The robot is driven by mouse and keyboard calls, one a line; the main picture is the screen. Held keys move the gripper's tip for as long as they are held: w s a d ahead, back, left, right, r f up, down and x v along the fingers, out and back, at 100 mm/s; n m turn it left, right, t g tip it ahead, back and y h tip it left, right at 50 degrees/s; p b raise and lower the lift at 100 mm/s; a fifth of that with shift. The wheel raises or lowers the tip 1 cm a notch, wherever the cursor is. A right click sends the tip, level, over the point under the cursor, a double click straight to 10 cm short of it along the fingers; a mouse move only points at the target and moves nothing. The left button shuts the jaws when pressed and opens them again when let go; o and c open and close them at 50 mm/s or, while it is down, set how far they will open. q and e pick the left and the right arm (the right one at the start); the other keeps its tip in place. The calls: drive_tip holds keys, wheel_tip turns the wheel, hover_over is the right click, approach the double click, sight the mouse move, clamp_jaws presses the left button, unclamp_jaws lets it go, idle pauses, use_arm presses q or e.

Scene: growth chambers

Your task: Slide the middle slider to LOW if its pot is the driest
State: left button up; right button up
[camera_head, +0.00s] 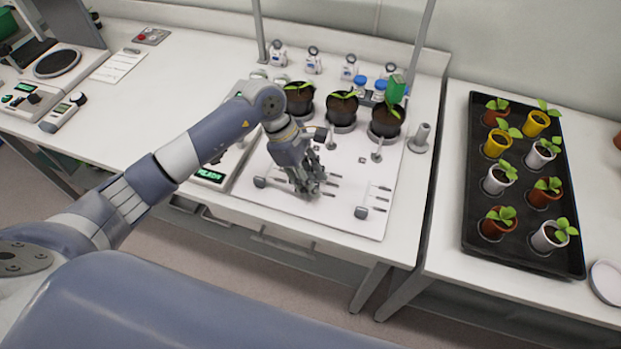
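A white panel (285,211) on the bench has three dark pots with soil and green leaves along its back: a left pot (298,100), a middle pot (342,106) and a right pot (386,121). Slider tracks with marks run along the panel's front. A left slider knob (260,182) and a right slider knob (361,212) show at the near ends. My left gripper (314,190) points down at the middle track and hides the middle knob. I cannot tell whether its fingers are shut or touching the knob. Soil dryness is not readable. My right gripper is out of view.
A green-lit display (209,175) sits left of the panel. A black tray (472,205) of potted seedlings fills the right table.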

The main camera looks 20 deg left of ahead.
use_arm(q)
drive_tip(key=v, duration=1.2)
idle(0.4)
